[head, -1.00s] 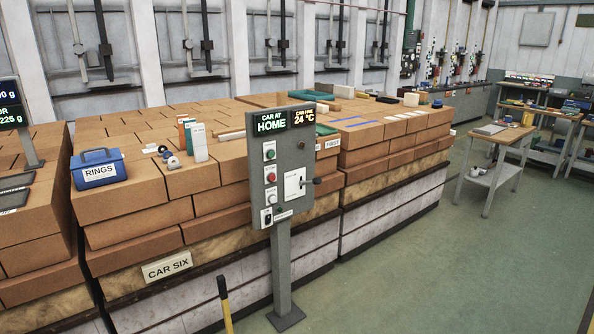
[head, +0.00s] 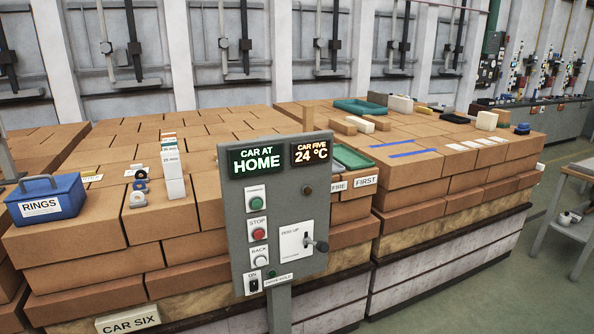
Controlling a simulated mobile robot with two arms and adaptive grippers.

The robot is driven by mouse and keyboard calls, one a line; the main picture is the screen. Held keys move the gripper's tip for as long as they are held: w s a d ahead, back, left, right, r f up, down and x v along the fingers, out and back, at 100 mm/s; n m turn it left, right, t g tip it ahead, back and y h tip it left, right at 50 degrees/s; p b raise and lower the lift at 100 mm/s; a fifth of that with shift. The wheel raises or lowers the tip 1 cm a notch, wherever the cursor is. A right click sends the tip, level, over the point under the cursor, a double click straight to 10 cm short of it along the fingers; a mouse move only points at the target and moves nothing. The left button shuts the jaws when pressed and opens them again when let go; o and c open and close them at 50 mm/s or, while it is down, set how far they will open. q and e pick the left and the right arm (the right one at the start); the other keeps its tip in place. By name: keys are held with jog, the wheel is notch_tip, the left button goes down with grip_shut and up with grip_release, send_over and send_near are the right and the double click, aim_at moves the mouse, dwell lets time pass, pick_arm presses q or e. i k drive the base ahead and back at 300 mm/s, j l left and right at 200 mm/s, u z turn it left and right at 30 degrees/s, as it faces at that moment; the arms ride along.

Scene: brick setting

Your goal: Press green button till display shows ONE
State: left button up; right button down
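A grey control panel (head: 270,275) on a post stands in front of the brick stacks in the head view. Its left display (head: 257,160) reads "CAR AT HOME" in green. The green button (head: 256,204) is below that display, at the top of the left column. A red STOP button (head: 259,234) and a pale BACK button (head: 260,261) sit under it. Neither gripper shows in the head view, and nothing touches the panel.
A lever (head: 319,246) sticks out of the panel's right side, and a black switch (head: 253,285) is at lower left. A blue RINGS box (head: 45,199) stands on bricks at left. Green floor is open at right.

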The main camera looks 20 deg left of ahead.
aim_at(256, 203)
jog(key=i+l+u, duration=0.35)
jog(key=i+u, duration=0.15)
jog(key=i+l+u, duration=0.8)
jog(key=l+u, duration=0.2)
jog(key=l, duration=0.25)
